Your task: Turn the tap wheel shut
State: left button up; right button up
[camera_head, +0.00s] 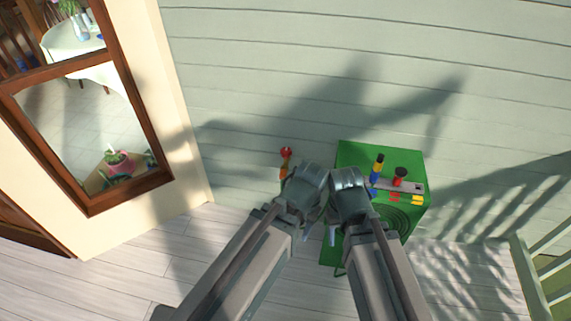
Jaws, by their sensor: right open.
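A small red tap wheel (286,151) sits on an orange-yellow tap body (284,171) close to the pale green siding wall. Both my arms reach in from the bottom, and their wrists meet side by side just right of and below the tap. My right gripper (332,235) is mostly hidden by its own arm; a pale fingertip shows, and it is open. My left gripper (307,231) also shows only as a small pale tip below its wrist. Both tips are well below the red wheel and apart from it. The lower part of the tap is partly hidden by my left wrist.
A green box (345,153) stands against the wall right of the tap, with blue, black, red and yellow parts and a dark coil on its front. A wood-framed window (100,205) is at left, a pale railing (530,275) at lower right. Plank floor is clear at left.

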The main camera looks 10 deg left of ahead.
aim_at(286, 152)
jog(key=i+j, duration=0.15)
jog(key=i, duration=0.3)
jog(key=i+j, duration=0.15)
jog(key=i, duration=0.3)
jog(key=i+j, duration=0.1)
jog(key=i, duration=0.35)
